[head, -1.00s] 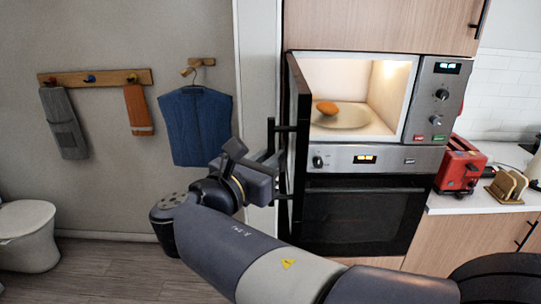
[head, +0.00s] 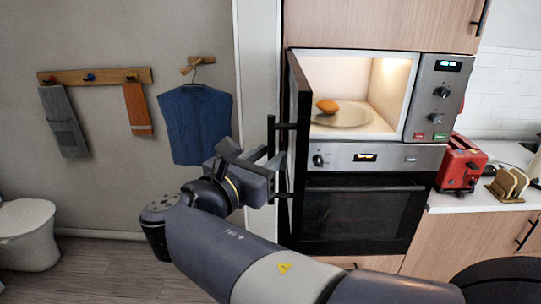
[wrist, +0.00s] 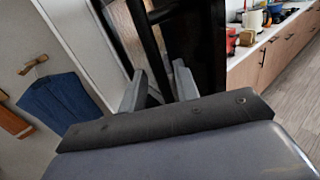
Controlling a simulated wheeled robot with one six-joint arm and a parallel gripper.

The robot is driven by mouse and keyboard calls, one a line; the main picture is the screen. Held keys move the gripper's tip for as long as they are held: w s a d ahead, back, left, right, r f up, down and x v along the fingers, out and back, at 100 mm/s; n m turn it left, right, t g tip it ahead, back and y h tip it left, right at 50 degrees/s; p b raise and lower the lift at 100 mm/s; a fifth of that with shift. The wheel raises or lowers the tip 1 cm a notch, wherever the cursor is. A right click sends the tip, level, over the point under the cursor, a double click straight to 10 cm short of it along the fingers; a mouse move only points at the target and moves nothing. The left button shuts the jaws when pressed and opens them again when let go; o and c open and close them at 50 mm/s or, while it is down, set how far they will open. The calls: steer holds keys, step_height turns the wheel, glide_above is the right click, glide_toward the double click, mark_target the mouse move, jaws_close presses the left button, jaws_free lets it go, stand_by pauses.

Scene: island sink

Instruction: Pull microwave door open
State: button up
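The microwave (head: 375,58) is built into the tall cabinet, and its dark door (head: 297,140) stands swung out wide on the left, seen nearly edge-on. The door's black bar handle (head: 271,133) is on its left side. My gripper (head: 268,168) is at the lower part of this handle. In the wrist view my gripper (wrist: 160,80) has its two grey fingers apart, with a dark bar running between them and gaps visible. The door (wrist: 197,35) also shows there as a dark panel. Contact of the fingers with the bar is unclear.
The lit cavity holds a plate (head: 350,117) with an orange-brown food item (head: 327,106). Below is an oven (head: 362,215). A red toaster (head: 462,165) stands on the right counter. A blue vest (head: 196,125) hangs on the left wall; floor is open below it.

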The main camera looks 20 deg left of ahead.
steer(key=b+v, duration=0.1)
steer(key=v, duration=0.8)
steer(key=shift+s+b, duration=0.25)
steer(key=shift+b, duration=0.1)
steer(key=shift+r, duration=0.1)
steer(key=p+x, duration=0.2)
steer(key=x, duration=0.8)
steer(key=shift+w, duration=0.45)
steer(key=shift+d, duration=0.25)
steer(key=shift+a, duration=0.1)
steer(key=shift+s+a, duration=0.1)
steer(key=shift+s, duration=0.05)
